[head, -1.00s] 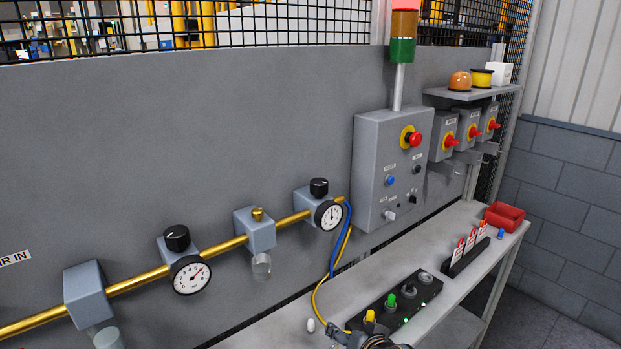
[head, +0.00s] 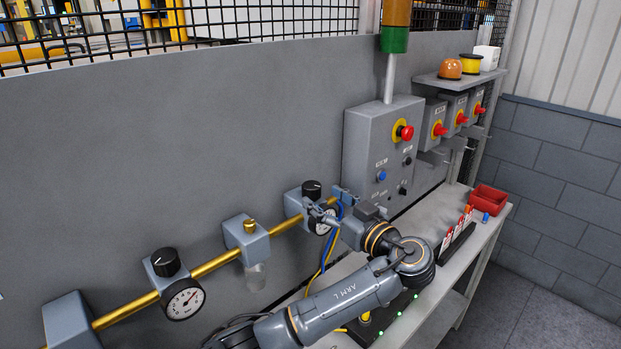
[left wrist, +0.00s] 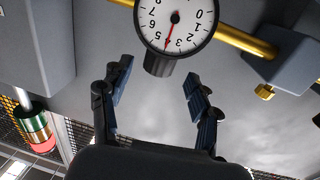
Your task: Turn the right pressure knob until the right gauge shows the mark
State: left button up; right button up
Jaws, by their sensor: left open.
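The right pressure knob (head: 312,188) is black and sits on top of a grey-blue regulator block at the right end of the brass pipe. The right gauge (head: 319,225) is a white dial, partly hidden by my left gripper (head: 330,205). In the left wrist view, rolled over, the right gauge (left wrist: 177,22) shows a red needle near 4; I cannot make out a mark. The dark knob (left wrist: 160,65) lies just beyond the spread fingers of my left gripper (left wrist: 158,88), which is open, empty and apart from it. My right gripper is out of view.
The left knob (head: 166,262) and left gauge (head: 183,299) stand farther left on the pipe. A brass-topped filter block (head: 246,240) lies between. The grey control box (head: 380,150) is close on the right. Blue and yellow hoses (head: 328,255) hang below the right gauge.

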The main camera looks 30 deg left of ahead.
aim_at(317, 193)
pick_arm(q)
jog(key=p+x, duration=0.2)
jog(key=x, duration=0.2)
jog(key=shift+a+r, duration=0.15)
jog(key=shift+r, duration=0.05)
jog(key=shift+w+a+f, duration=0.2)
jog(key=shift+w+a, duration=0.2)
jog(key=shift+a, duration=0.2)
jog(key=shift+d, duration=0.1)
jog(key=c, duration=1.2)
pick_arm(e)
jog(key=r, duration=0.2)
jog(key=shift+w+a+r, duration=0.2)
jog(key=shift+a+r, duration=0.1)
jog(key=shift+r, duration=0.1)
